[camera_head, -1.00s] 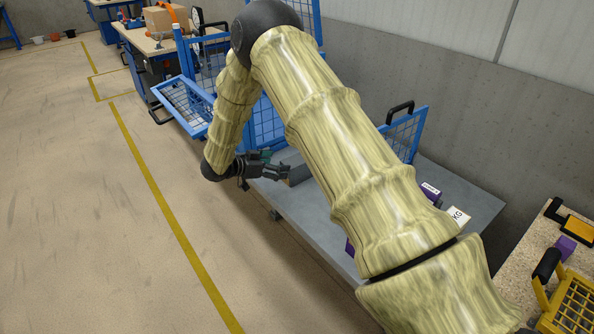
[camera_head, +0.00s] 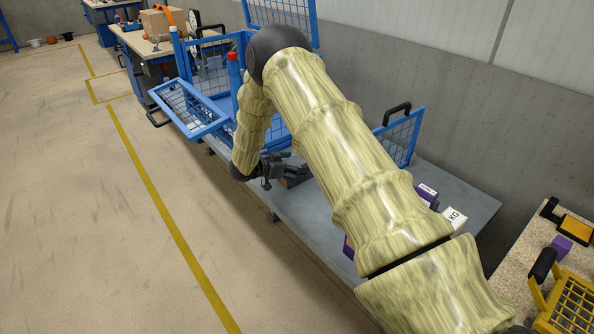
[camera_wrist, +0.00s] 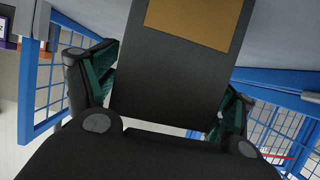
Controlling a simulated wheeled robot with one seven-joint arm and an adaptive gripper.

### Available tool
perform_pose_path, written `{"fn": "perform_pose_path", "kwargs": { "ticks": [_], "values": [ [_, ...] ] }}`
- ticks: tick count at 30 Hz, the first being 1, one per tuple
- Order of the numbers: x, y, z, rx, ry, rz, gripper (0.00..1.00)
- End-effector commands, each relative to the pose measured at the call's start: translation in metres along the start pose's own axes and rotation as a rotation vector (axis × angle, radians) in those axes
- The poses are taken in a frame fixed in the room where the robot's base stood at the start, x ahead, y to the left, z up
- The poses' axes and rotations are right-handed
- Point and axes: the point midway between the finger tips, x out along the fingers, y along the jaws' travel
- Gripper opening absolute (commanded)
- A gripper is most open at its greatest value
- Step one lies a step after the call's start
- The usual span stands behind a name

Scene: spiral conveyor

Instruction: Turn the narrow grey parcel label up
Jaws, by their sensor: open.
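The narrow grey parcel (camera_wrist: 165,75) fills the middle of the wrist view, with a tan label patch (camera_wrist: 195,20) on the face toward the camera. My gripper (camera_wrist: 162,98) is open, with one green-padded finger on each side of the parcel. I cannot tell whether either pad touches it. In the head view my gripper (camera_head: 288,168) is low over the grey table, and the parcel (camera_head: 292,183) is a small dark shape at its fingers, partly hidden by them and by my arm.
The grey table (camera_head: 470,200) carries a purple box (camera_head: 427,195) and a white box marked KG (camera_head: 453,219) to the right. Blue mesh panels (camera_head: 404,137) and a blue mesh basket (camera_head: 187,108) stand around it. A speckled bench (camera_head: 520,255) is at the far right.

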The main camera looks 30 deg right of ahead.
Motion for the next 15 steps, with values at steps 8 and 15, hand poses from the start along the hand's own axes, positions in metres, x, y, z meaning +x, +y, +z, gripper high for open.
{"fn": "perform_pose_path", "kwargs": {
  "ticks": [8, 15],
  "values": [
    [0.0010, -0.0003, -0.0001, 0.000, 0.000, -0.001, 0.74],
    [0.0010, -0.0003, -0.0001, 0.000, 0.000, -0.001, 0.30]
  ]
}}
